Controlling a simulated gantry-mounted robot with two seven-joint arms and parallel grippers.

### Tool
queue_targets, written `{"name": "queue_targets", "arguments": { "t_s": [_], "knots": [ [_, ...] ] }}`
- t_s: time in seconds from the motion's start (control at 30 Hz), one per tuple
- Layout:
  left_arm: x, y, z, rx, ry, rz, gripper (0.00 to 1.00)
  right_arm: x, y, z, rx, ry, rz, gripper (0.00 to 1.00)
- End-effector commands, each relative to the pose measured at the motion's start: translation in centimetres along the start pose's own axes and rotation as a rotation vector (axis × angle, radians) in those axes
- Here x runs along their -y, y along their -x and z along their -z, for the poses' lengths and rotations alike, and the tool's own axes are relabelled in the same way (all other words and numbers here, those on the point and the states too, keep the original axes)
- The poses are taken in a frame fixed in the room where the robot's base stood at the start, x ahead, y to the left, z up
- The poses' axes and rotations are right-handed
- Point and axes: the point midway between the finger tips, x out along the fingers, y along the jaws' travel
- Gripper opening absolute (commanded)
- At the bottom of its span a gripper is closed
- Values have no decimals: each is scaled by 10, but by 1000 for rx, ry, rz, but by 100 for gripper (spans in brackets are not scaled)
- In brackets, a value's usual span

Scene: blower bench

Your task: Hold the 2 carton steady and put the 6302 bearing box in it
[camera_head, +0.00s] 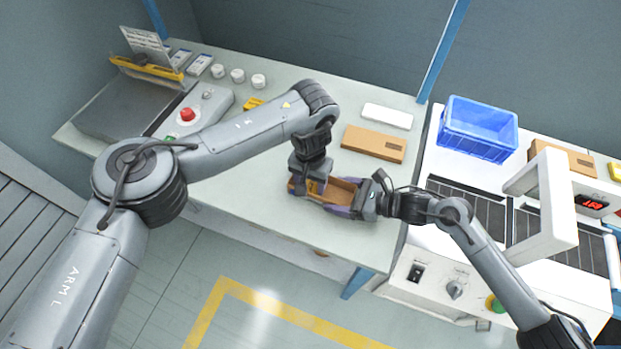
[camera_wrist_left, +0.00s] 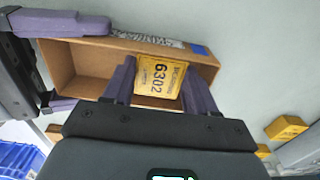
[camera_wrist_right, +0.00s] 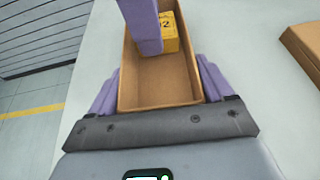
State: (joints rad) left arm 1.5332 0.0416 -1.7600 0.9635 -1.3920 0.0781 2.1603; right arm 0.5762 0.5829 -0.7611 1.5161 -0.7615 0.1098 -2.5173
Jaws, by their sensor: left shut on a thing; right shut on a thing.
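The open brown carton (camera_head: 343,187) lies near the bench's front edge; it also shows in the left wrist view (camera_wrist_left: 85,62) and the right wrist view (camera_wrist_right: 158,92). My right gripper (camera_head: 357,203) is shut on its right end, one finger outside each long wall (camera_wrist_right: 158,85). The yellow 6302 bearing box (camera_wrist_left: 160,77) is between the fingers of my left gripper (camera_wrist_left: 158,88), which is shut on it. The box is at the carton's far end in the right wrist view (camera_wrist_right: 169,32), partly hidden by a finger. I cannot tell whether it touches the carton floor.
A closed brown carton (camera_head: 374,143) and a white box (camera_head: 387,116) lie behind the open carton. A blue crate (camera_head: 478,140) and a white machine with rollers stand to the right. A red-button control box (camera_head: 188,114) and several white cups are at left.

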Motion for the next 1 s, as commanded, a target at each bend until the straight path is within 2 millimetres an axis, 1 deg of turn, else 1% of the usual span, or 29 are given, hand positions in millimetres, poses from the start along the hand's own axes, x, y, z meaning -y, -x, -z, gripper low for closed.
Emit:
{"name": "queue_targets", "arguments": {
  "t_s": [0.33, 0.37, 0.5, 0.53, 0.83, 0.93, 1.0],
  "knots": [
    [0, 0, 0, -1, 0, 0, 22, 0, 0, 0, 0, 0, 0, 49],
    [0, 0, 0, -1, 0, 0, 61, 0, 0, 0, 0, 0, 0, 49],
    [0, 0, 0, -1, 0, 0, 83, 0, 0, 0, 0, 0, 0, 49],
    [0, 0, 0, -1, 0, 0, 87, 0, 0, 0, 0, 0, 0, 49],
    [0, 0, 0, 0, 0, 0, 87, 0, 0, 0, 0, 0, 0, 49],
    [0, 5, 0, -1, 0, 1, 87, 0, 0, 0, 0, 0, 0, 49],
    [0, 12, 0, -1, 0, 1, 87, 0, 0, 0, 0, 0, 0, 49]
  ]
}}
